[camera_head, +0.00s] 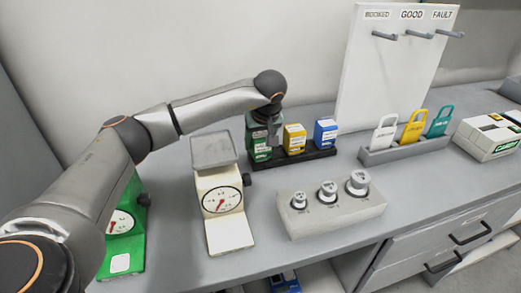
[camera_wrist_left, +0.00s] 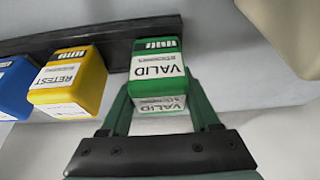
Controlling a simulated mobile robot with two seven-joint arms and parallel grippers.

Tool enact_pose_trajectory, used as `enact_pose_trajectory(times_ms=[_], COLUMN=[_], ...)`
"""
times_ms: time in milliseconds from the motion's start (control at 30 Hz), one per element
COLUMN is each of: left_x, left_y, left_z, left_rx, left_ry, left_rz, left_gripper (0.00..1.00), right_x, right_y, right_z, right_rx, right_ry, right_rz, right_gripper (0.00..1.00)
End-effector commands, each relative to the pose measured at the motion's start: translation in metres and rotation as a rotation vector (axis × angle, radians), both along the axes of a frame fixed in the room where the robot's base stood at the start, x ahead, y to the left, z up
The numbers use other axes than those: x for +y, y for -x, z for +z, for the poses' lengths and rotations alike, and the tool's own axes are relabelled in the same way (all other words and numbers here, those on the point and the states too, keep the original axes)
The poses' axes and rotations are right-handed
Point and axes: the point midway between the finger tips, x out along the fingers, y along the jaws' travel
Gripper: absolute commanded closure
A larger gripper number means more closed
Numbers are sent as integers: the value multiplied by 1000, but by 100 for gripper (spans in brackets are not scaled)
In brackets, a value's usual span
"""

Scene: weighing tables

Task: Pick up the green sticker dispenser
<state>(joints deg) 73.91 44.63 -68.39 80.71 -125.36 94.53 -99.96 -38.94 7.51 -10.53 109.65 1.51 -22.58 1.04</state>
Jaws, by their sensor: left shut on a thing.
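The green sticker dispenser (camera_head: 259,149) is a small green box at the left end of a dark rack, beside the yellow and blue ones. In the left wrist view it shows its white VALID label (camera_wrist_left: 158,75). My left gripper (camera_head: 267,117) reaches it from above, and its body hides part of the box. In the left wrist view the left gripper (camera_wrist_left: 160,108) has one finger on each side of the green dispenser, shut on it. The dispenser is at the rack; I cannot tell whether it is lifted clear. My right gripper is not in view.
The yellow (camera_head: 294,138) and blue (camera_head: 326,132) dispensers stand in the dark rack (camera_head: 300,157), close to my left gripper. A cream scale (camera_head: 219,200) stands left, a weight block (camera_head: 333,213) in front. A tag holder (camera_head: 405,148) stands right.

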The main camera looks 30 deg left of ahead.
Motion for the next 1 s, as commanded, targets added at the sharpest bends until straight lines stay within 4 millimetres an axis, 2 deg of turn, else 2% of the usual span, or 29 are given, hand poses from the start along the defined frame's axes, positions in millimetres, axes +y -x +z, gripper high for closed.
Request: enact_pose_trajectory(times_ms=[367, 567, 867, 1000], left_x=[0, 0, -48, -73], left_y=[-1, -1, -21, -32], left_z=[6, 31, 93, 104], left_rx=[-4, -7, -5, -2], left_ry=[1, 1, 1, -1], left_rz=[0, 0, -2, -2], left_gripper=[100, 100, 100, 100], right_x=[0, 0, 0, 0], right_y=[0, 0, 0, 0], right_z=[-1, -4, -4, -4], right_rx=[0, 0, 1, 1], right_ry=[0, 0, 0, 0], right_rz=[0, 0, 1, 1], right_gripper=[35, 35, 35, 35])
